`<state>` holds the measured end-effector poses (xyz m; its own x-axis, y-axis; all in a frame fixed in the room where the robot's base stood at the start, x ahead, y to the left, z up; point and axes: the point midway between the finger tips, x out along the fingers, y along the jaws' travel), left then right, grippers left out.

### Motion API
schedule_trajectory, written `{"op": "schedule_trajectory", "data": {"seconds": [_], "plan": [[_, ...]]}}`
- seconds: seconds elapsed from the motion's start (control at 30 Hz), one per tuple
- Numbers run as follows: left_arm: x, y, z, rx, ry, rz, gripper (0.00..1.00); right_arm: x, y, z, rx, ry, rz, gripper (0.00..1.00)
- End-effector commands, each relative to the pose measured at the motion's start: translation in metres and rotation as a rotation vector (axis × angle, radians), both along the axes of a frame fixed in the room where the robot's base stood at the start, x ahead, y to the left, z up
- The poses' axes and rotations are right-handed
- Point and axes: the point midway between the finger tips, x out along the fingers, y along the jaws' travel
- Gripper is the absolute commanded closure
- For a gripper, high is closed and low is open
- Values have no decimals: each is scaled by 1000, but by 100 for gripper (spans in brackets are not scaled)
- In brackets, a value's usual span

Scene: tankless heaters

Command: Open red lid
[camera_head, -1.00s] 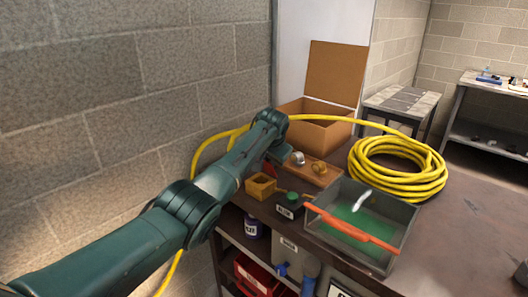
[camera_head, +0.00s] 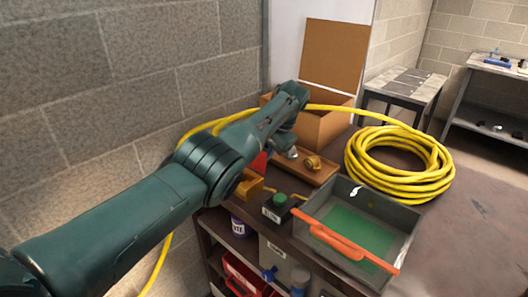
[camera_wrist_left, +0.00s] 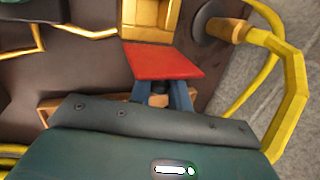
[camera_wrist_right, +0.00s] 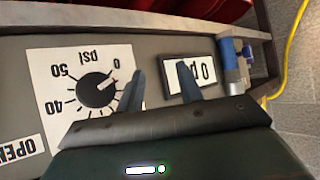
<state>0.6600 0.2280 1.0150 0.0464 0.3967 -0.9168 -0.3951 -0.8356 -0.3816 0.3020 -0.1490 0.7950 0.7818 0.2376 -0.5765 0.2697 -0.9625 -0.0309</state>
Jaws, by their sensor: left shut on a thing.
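The red lid (camera_wrist_left: 163,62) is a flat plate beside a small yellow box (camera_wrist_left: 151,14) in the left wrist view. In the head view the lid (camera_head: 259,163) shows as a tilted red piece behind the yellow box (camera_head: 250,185), partly hidden by my left arm. My left gripper (camera_wrist_left: 161,90) is shut on the red lid at its near edge. My right gripper (camera_wrist_right: 163,78) is open and empty, its fingers apart in front of a panel with a black psi dial (camera_wrist_right: 97,88) and a small framed label (camera_wrist_right: 188,73).
A cardboard box (camera_head: 320,128) stands at the back. The table's right part is clear.

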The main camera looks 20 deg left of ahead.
Motion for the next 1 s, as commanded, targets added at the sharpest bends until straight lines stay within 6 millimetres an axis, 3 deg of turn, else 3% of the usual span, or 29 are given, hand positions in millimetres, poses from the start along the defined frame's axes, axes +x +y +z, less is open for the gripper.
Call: {"op": "schedule_trajectory", "data": {"seconds": [0.37,0.4,0.63,1.0], "plan": [[-1,0,-2,1,8,0,100,-3,2,-1,3,5,2,64],[-1,0,-2,1,7,1,79,-3,2,-2,2,6,2,64],[-1,0,-1,0,6,0,61,-3,3,-3,6,8,-1,64],[0,-4,9,0,2,-1,61,2,2,0,7,0,-3,64]]}}
